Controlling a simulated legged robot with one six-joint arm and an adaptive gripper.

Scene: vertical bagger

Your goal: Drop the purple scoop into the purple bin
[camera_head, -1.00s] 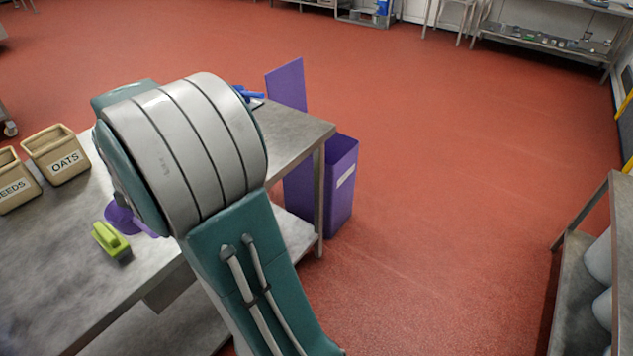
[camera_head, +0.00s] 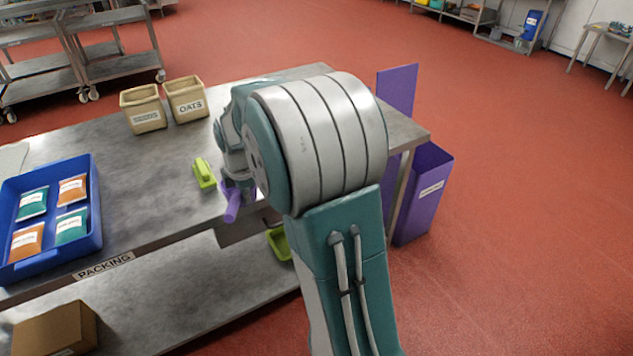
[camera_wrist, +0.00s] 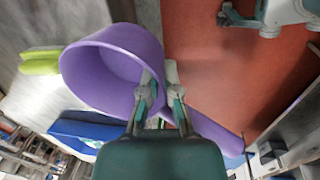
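The purple scoop (camera_head: 232,206) shows beside the green brush (camera_head: 204,174), near the table's front edge, partly hidden by my arm. In the wrist view the scoop's round cup (camera_wrist: 105,75) is at the left and its handle runs to the lower right. My gripper (camera_wrist: 163,95) has its fingers close together around the scoop where cup and handle meet, and appears shut on it. In the head view my gripper (camera_head: 236,180) is mostly hidden.
The steel table (camera_head: 150,200) carries two tan bins, one marked OATS (camera_head: 187,100), and a blue tray (camera_head: 85,240) with several pouches. A green container (camera_head: 279,243) shows below. My arm covers the table's right end. Red floor is clear right of the bin.

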